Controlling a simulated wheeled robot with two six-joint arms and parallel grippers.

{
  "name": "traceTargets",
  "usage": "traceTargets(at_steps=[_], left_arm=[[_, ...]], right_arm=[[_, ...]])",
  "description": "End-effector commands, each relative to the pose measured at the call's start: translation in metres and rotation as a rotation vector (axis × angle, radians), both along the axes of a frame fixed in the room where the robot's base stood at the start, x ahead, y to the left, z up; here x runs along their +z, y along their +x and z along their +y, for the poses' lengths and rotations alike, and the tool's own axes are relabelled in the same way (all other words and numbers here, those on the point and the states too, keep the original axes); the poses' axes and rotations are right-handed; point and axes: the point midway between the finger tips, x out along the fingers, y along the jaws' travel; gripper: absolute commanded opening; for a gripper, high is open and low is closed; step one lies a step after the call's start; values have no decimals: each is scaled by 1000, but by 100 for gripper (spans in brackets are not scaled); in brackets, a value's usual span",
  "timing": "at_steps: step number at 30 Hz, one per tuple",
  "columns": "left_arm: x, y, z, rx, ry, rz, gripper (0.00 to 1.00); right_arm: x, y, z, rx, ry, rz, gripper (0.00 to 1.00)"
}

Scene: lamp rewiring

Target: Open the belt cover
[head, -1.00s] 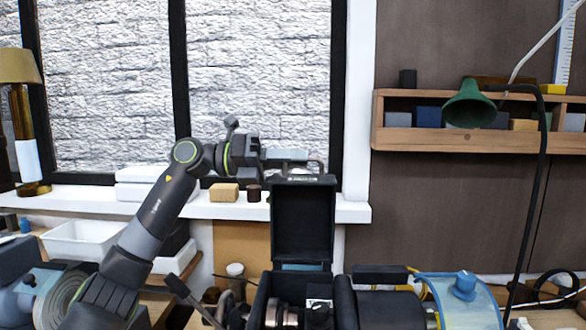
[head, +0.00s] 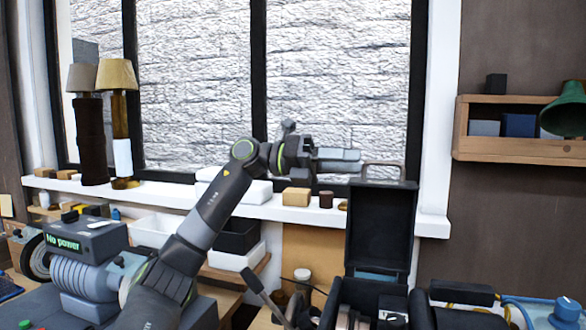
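The belt cover (head: 382,228) is a black lid standing upright at the back of an open black housing (head: 345,295). A thin handle (head: 385,165) sticks up from the lid's top edge. My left gripper (head: 352,160) comes in from the left at the height of this handle. Its grey fingertips end at about the handle's left end. I see the fingers from the side, so the gap between them and any contact with the handle are unclear. Metal parts (head: 345,318) show inside the housing. My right gripper is out of view.
A windowsill (head: 270,209) behind carries a wooden block (head: 297,197), a dark cup (head: 326,200) and two lamps, one with a tan shade (head: 117,73). A box reading "No power" (head: 85,240) stands at left. A dark lever (head: 262,295) rises left of the housing.

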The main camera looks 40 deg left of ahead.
Motion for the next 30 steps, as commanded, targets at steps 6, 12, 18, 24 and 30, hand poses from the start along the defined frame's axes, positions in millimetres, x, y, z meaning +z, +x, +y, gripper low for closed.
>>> traceTargets(at_steps=[6,12,18,24,30], left_arm=[[-5,-25,51,7,0,1,31],[-3,-44,88,5,-2,0,31],[-1,-55,108,2,-1,0,31],[0,-57,112,1,-1,0,31],[-1,-57,112,1,-1,0,31]], right_arm=[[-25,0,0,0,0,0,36],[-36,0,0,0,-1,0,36],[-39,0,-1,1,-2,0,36],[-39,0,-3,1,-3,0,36],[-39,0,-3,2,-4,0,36]])
